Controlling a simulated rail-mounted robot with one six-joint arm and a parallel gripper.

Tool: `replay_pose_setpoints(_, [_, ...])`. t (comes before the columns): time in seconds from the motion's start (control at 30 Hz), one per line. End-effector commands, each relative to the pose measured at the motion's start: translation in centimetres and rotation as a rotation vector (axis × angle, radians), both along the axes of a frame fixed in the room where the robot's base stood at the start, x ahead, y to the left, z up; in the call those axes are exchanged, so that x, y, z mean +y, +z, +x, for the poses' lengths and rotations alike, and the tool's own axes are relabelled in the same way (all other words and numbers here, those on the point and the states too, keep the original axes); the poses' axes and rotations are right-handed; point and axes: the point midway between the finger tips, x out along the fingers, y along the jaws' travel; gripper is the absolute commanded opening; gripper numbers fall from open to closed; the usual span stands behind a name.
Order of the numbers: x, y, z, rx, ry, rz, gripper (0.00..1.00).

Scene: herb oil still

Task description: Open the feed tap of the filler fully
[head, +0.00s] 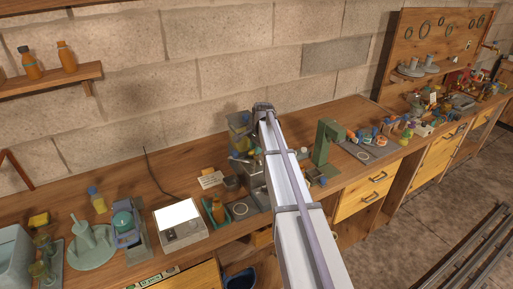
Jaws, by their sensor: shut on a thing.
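What looks like the filler (240,124), a machine with a grey-green tank on top, stands against the wall near the middle of the bench. My arm reaches up across the picture in front of it and covers its right side. Small metal parts show below the tank, but I cannot make out the feed tap or how far it is turned. My gripper is hidden behind my own arm, so I cannot see its jaws or what they touch.
A green press-like stand (323,143) is close to the right of my arm. A small card (210,179) lies by the filler.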

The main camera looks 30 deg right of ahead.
Motion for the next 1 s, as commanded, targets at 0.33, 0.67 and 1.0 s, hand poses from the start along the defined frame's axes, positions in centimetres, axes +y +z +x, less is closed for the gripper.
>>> replay_pose_setpoints(0.33, [-0.13, 0.00, 0.12, 0.000, 0.321, 0.000, 0.00])
replay_pose_setpoints(0.67, [-0.23, 0.00, 0.18, 0.001, 0.606, 0.000, 0.00])
replay_pose_setpoints(1.0, [-0.23, 0.00, 0.19, 0.001, 0.778, 0.001, 0.00])
